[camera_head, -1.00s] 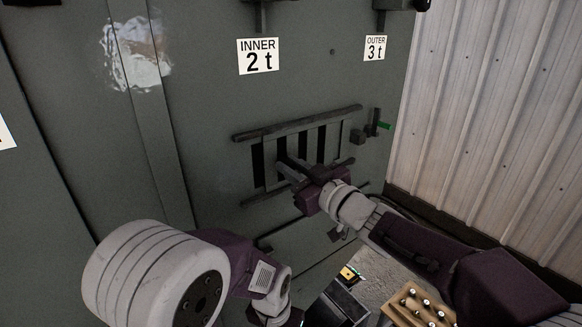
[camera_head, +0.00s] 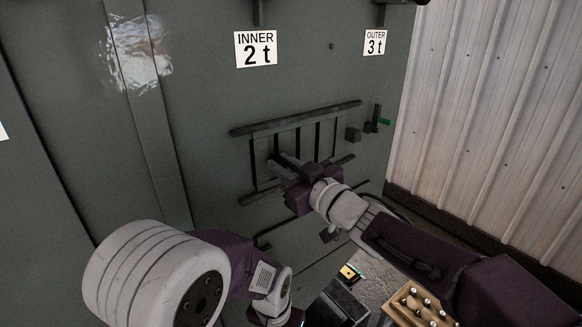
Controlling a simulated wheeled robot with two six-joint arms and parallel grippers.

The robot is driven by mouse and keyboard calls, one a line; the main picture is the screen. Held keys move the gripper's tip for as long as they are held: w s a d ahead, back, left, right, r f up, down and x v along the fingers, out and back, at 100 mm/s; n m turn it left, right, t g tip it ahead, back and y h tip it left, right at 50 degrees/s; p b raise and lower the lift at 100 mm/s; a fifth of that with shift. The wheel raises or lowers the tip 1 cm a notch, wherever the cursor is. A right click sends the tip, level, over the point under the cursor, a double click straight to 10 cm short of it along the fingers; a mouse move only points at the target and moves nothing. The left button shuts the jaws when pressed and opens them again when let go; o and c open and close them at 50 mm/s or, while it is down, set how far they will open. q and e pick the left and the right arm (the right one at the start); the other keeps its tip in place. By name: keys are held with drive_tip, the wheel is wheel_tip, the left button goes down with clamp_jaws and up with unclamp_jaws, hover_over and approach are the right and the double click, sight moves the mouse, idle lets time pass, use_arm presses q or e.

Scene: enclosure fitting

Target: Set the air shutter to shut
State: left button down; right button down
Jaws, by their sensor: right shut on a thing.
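The air shutter (camera_head: 327,138) is a slatted plate between two dark horizontal rails on the grey-green enclosure wall. Its openings show now only as thin dark vertical lines, with grey plate between them. My right gripper (camera_head: 279,165) is at the lower middle of the shutter, its fingers pointing left and shut on a part of it. The held part, probably the shutter's handle, is hidden by the fingers. My left arm crosses the lower left; its fingers are out of view below the bottom edge.
A small dark block (camera_head: 353,134) and a latch with a green tip (camera_head: 384,121) sit right of the shutter. Labels "INNER 2 t" (camera_head: 256,49) and "OUTER 3 t" (camera_head: 375,42) are above. A wooden tray of several pegs (camera_head: 404,293) and a dark box (camera_head: 343,303) stand below.

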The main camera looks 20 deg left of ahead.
drive_tip(key=shift+s+a+f, duration=0.15)
drive_tip(key=shift+s+a, duration=0.25)
drive_tip(key=shift+s, duration=0.15)
drive_tip(key=c, duration=1.3)
unclamp_jaws()
use_arm(q)
drive_tip(key=shift+s+a+f, duration=0.15)
drive_tip(key=shift+a+f, duration=0.05)
drive_tip(key=shift+f, duration=0.1)
use_arm(e)
drive_tip(key=shift+s+a, duration=0.15)
use_arm(q)
wheel_tip(320, 180, down, 2)
drive_tip(key=shift+d+f+b, duration=0.1)
drive_tip(key=shift+b, duration=0.9)
use_arm(e)
drive_tip(key=v, duration=0.9)
